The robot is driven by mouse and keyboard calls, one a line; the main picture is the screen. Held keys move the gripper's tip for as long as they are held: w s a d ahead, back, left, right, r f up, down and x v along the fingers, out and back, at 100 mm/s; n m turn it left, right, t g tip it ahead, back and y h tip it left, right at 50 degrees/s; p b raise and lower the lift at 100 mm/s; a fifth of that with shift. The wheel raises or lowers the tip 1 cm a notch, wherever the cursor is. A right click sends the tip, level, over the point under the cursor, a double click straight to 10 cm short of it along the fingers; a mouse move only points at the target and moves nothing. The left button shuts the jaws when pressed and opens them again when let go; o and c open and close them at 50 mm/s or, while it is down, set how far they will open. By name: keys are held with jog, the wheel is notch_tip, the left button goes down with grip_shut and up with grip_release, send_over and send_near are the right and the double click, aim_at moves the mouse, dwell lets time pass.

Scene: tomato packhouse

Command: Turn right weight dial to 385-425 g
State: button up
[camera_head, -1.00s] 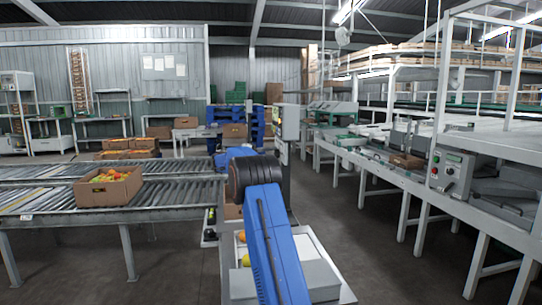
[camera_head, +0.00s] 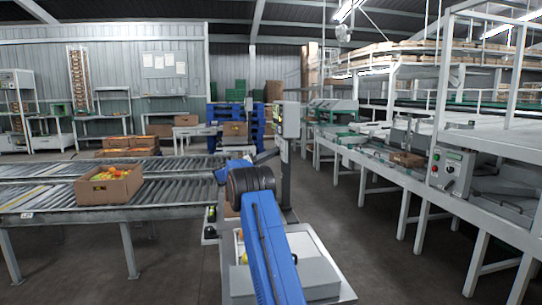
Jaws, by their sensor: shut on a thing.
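A grey control box (camera_head: 291,120) stands on a post right of the picture's middle, its front turned left and seen nearly edge-on. Small controls show along that front, too small to read. My gripper (camera_head: 278,150) is small and dark at the lower front of the box, shut on what appears to be the right weight dial. The dial itself, its pointer and its scale cannot be made out.
A roller conveyor (camera_head: 60,210) on the left carries a cardboard box of tomatoes (camera_head: 108,190). A long grey bench (camera_head: 400,176) with a switch box (camera_head: 451,172) runs along the right. The floor between is clear.

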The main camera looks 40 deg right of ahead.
jog(key=shift+w+f+m+g, duration=0.15)
jog(key=shift+m+g, duration=0.35)
jog(key=shift+m, duration=0.6)
jog(key=o, duration=1.1)
jog(key=shift+c, duration=0.2)
jog(key=v, duration=0.7)
jog(key=shift+w+a+f, duration=0.1)
jog(key=shift+a, duration=0.05)
